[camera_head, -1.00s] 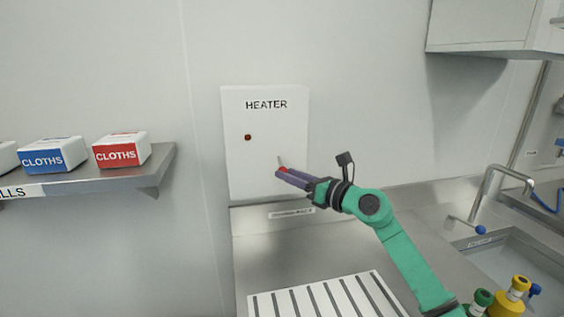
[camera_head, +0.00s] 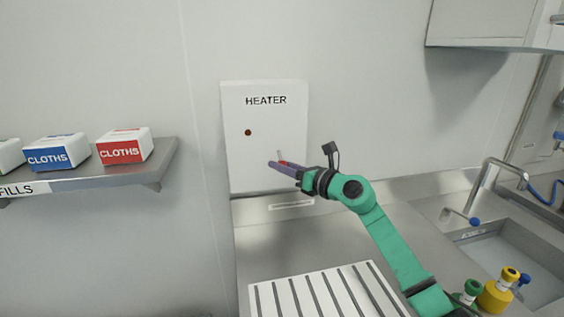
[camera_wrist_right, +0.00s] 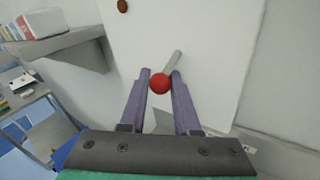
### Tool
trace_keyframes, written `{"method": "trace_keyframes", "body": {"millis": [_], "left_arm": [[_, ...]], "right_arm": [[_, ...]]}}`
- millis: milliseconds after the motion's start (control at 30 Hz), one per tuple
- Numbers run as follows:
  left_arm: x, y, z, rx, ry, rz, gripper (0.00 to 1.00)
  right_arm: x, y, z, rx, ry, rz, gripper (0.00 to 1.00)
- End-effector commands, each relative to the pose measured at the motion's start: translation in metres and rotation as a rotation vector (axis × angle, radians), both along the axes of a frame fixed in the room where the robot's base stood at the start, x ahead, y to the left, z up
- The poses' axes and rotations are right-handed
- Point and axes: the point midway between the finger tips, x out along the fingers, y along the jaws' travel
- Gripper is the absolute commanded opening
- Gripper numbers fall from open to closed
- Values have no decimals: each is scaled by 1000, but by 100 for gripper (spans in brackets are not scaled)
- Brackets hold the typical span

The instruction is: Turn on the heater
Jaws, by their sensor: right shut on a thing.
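The heater (camera_head: 240,155) is a white wall panel with the black word HEATER on it and a dark red round lamp (camera_head: 248,132), which also shows at the top of the right wrist view (camera_wrist_right: 122,6). A grey lever (camera_wrist_right: 173,62) with a red ball end (camera_wrist_right: 160,84) stands out from its lower part. My right gripper (camera_head: 279,164) is at the panel's lower right. In the right wrist view its purple fingers (camera_wrist_right: 160,80) are on either side of the red ball and shut on it. My left gripper is not in view.
A shelf (camera_head: 160,168) with boxes of cloths (camera_head: 122,150) is at the left. A slatted white board (camera_head: 325,290) lies on the steel counter below. A sink (camera_head: 510,255) with a tap, and green and yellow bottle tops (camera_head: 497,290), are at the right.

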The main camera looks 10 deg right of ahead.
Motion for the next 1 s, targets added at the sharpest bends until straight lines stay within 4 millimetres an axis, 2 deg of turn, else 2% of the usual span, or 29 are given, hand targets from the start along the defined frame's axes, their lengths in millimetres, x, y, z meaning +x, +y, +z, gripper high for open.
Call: {"method": "trace_keyframes", "body": {"millis": [33,300,433,600,1000], "left_arm": [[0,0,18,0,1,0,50],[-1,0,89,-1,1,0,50],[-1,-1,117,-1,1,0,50],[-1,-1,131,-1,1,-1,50],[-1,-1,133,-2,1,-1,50]], "right_arm": [[0,0,10,-3,20,0,0],[-3,-1,26,-5,201,-2,0],[-4,-1,30,-4,315,-3,0],[-3,-1,31,-1,467,-2,0],[0,-1,40,4,748,-3,0]]}}
